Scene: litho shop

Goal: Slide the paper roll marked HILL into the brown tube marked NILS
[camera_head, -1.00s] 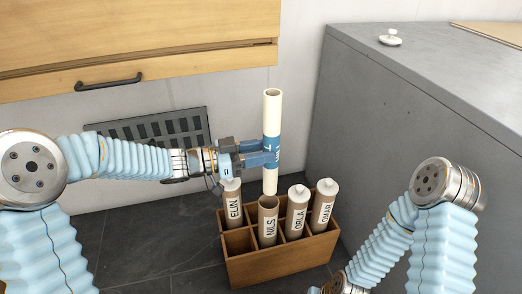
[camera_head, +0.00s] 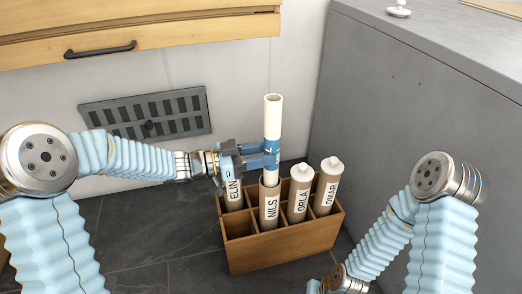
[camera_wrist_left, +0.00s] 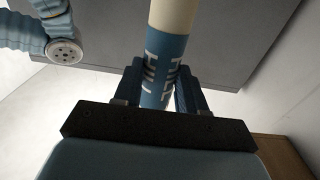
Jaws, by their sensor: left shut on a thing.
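The paper roll (camera_head: 273,115) is cream with a blue band and stands upright. In the left wrist view, the blue band of the roll (camera_wrist_left: 163,70) shows white letters, partly hidden by the fingers. My left gripper (camera_head: 271,156) is shut on this band from the left. The brown tube marked NILS (camera_head: 270,215) stands open-topped in the front row of the wooden crate. The roll's lower end appears to be just inside the tube's mouth; its very end is hidden. My right arm comes in at the lower right, its fingers out of view.
The wooden crate (camera_head: 283,250) has several compartments. Capped tubes ORLA (camera_head: 299,195) and OMAR (camera_head: 327,190) stand right of NILS; ELIN (camera_head: 234,197) stands left, partly behind my gripper. A front-left compartment looks empty. A grey cabinet (camera_head: 400,110) bounds the right; a wall grille (camera_head: 145,113) is behind.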

